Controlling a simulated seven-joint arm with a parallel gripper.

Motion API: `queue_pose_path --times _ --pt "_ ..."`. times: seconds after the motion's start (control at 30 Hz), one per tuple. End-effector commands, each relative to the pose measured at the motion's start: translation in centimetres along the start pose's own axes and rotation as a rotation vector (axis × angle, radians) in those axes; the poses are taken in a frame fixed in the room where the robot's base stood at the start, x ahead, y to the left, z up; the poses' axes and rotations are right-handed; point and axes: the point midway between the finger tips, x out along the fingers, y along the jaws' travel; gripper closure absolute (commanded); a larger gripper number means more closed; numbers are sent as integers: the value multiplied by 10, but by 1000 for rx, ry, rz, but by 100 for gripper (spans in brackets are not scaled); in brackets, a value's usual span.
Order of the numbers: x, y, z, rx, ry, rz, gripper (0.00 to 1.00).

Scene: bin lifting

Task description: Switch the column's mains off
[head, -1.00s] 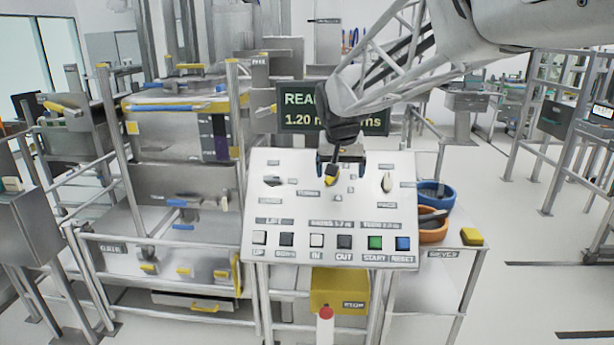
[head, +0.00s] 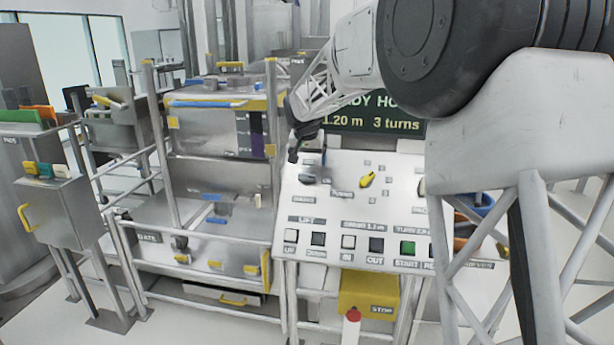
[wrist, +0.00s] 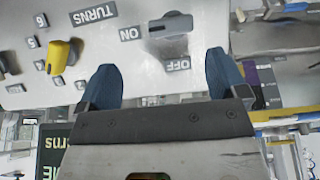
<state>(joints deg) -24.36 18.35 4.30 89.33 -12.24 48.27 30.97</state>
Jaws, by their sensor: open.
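The sloped white control panel (head: 345,215) carries the mains switch at its upper left. The mains switch (wrist: 170,24) is a grey handle on a plate, between ON and OFF labels, in the wrist view. In the head view the switch (head: 308,177) is partly hidden by my gripper (head: 308,155). In the wrist view my gripper (wrist: 161,75) is open, with blue fingertips apart and nothing between them. The switch lies just beyond the fingertips, not gripped. I cannot tell for certain which label the handle points to.
A row of buttons (head: 348,243) runs below. A yellow stop box (head: 368,293) with a red button hangs under the panel. The steel column (head: 222,150) stands left.

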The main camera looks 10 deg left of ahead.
Motion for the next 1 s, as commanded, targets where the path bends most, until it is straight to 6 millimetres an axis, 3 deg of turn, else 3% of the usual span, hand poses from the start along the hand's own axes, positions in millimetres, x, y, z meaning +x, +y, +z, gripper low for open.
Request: queue_pose_path --times 0.2,0.67,1.0 --pt "9 -14 -7 -1 4 -2 8" --pt "12 -14 -7 0 4 -2 8" --pt "41 -14 -6 0 3 -2 8"
